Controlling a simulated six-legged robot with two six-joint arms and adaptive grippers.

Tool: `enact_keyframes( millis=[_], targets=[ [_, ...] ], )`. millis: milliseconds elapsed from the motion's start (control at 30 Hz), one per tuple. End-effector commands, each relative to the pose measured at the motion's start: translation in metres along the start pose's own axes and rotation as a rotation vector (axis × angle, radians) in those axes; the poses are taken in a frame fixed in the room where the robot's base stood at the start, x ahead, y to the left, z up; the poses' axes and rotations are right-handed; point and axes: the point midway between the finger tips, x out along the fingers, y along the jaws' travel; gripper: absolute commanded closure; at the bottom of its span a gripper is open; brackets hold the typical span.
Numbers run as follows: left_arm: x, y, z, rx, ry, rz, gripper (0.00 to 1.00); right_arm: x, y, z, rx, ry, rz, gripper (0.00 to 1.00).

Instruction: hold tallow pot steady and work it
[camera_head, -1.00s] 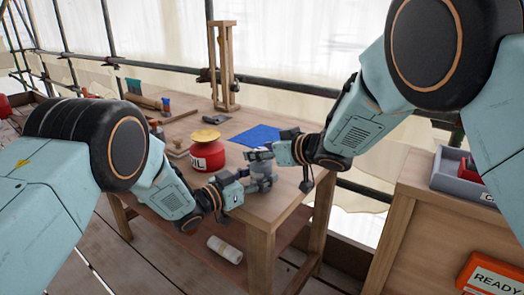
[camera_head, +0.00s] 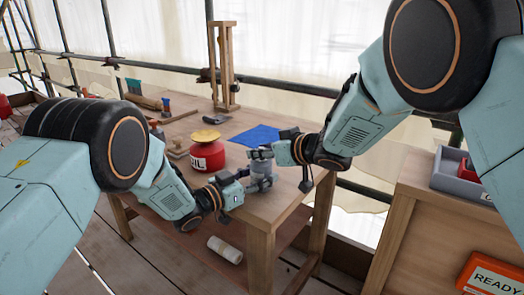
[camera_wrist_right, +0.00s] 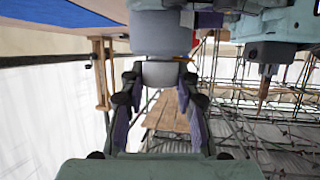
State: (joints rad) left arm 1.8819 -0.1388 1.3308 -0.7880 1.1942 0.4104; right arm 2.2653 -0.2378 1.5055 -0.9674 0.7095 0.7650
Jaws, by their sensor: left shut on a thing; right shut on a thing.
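The tallow pot, a small grey pot (camera_head: 262,180), stands upright at the near right corner of the wooden workbench (camera_head: 275,208). My left gripper (camera_head: 244,187) is shut on its lower body from the left. My right gripper (camera_head: 262,154) is shut on its top part from the upper right. In the right wrist view the grey pot (camera_wrist_right: 160,32) appears at the top, and its narrower top part sits between my right fingers (camera_wrist_right: 160,76). The fingers hide part of the pot, so I cannot see its contents.
A red pot with a yellow top (camera_head: 207,152) stands close left of the tallow pot. A blue cloth (camera_head: 257,135) lies behind. A wooden frame (camera_head: 222,65) stands at the back. A white roll (camera_head: 225,250) lies below the bench. A cabinet (camera_head: 430,230) is at right.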

Motion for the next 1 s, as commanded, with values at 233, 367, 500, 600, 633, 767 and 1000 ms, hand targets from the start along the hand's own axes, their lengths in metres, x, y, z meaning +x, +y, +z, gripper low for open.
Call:
enact_keyframes(
  millis=[233,367,500,600,633,767,1000],
  targets=[
    [0.0002,-0.0002,-0.0004,0.0,0.001,0.0,0.84,0.0005,0.0004,-0.0007,-0.01,0.003,-0.027,1.0],
    [0.0002,0.0,-0.0004,0.0,0.001,0.0,0.84,0.001,0.0007,-0.0017,-0.03,0.007,-0.074,1.0],
    [0.0003,0.0005,-0.0003,0.0,0.0,0.001,0.84,0.0011,0.0013,-0.002,-0.064,0.009,-0.155,1.0],
    [0.0004,0.0008,-0.0001,0.0,0.0,0.002,0.84,0.0014,0.0015,-0.0022,-0.092,0.01,-0.224,1.0],
    [0.0004,0.0009,-0.0001,0.0,0.0,0.002,0.84,0.0013,0.0018,-0.0025,-0.102,0.01,-0.245,1.0],
    [0.0005,0.0013,0.0001,0.0,0.0,0.003,0.84,0.0016,0.0014,-0.0023,-0.139,0.01,-0.333,1.0],
    [0.0006,0.002,0.0005,0.001,-0.001,0.005,0.84,0.0019,0.0012,-0.0027,-0.191,0.01,-0.46,1.0]
  ],
)
